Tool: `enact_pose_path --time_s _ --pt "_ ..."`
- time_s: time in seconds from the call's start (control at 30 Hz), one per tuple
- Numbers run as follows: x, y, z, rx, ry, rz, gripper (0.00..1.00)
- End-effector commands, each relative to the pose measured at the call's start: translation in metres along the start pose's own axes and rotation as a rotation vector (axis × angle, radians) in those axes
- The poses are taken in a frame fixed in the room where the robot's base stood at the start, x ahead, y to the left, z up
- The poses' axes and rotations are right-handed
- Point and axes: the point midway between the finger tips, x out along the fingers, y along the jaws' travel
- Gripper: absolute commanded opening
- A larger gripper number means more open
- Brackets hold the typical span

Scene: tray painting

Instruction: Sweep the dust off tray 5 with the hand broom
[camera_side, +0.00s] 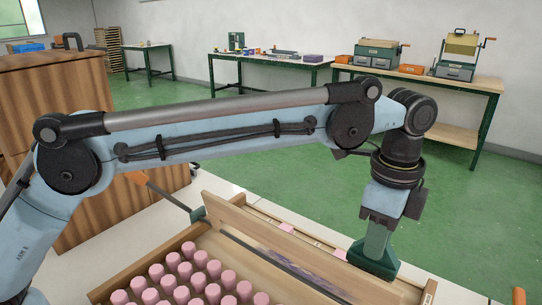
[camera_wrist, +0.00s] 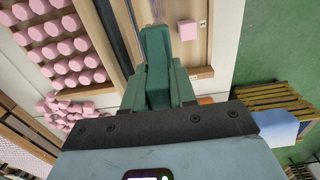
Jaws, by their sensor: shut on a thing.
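My gripper (camera_side: 375,248) points down at the right end of a long wooden tray section. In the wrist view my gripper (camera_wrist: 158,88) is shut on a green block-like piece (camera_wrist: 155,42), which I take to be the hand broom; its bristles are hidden. In the side view the green piece (camera_side: 372,264) is low over the wood, and I cannot tell whether it touches. No tray numbers are readable.
Rows of pink cylinders (camera_side: 200,258) fill a wooden tray at front left. Single pink blocks (camera_side: 286,228) lie in a narrow rail behind the panel. An orange-handled tool (camera_side: 138,178) leans at its left end. A wooden cabinet (camera_side: 75,140) stands at left; benches stand farther back.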

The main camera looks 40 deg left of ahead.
Motion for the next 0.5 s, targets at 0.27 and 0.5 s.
enact_pose_path --time_s 0.27,0.5 --pt "0.02 0.0 0.001 -0.002 0.0 0.0 0.01" --pt "0.042 0.0 0.001 -0.003 0.0 0.0 0.01"
